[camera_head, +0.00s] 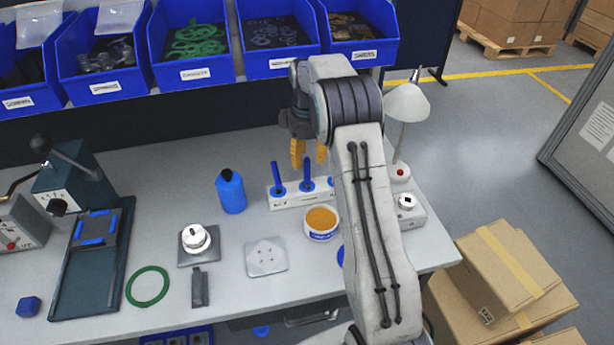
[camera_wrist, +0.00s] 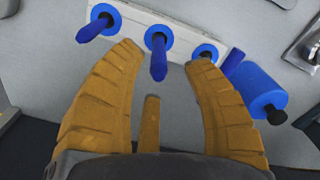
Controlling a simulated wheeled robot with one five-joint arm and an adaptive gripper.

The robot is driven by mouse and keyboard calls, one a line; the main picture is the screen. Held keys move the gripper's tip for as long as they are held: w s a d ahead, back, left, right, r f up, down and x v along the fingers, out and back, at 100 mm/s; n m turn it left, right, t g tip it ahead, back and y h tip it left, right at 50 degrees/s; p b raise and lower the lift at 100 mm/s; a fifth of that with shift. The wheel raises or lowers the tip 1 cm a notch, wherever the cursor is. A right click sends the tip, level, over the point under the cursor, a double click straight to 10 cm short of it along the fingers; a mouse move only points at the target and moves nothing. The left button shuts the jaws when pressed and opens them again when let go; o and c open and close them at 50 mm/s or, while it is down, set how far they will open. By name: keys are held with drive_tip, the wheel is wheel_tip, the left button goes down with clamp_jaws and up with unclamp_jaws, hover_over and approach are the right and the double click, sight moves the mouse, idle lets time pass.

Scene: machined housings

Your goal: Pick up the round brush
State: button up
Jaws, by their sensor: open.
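A white rack (camera_head: 291,199) stands on the bench with blue-handled tools upright in it; the wrist view shows three of them. The left tool (camera_head: 278,177) and middle tool (camera_head: 307,173) show in the head view. In the wrist view these are the right tool (camera_wrist: 205,52) and middle tool (camera_wrist: 158,55), with another tool (camera_wrist: 98,25) at left. I cannot tell which one is the round brush; their lower ends are hidden in the rack. My gripper (camera_head: 309,157) is open and empty above the rack. Its yellow fingers (camera_wrist: 163,60) show either side of the middle handle.
A blue bottle (camera_head: 231,192) stands left of the rack. A lamp (camera_head: 406,105) rises at right. Blue bins (camera_head: 190,74) hang behind.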

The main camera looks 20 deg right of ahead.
sight(307, 178)
drive_tip(key=shift+f, duration=1.7)
drive_tip(key=shift+c, duration=0.2)
clamp_jaws()
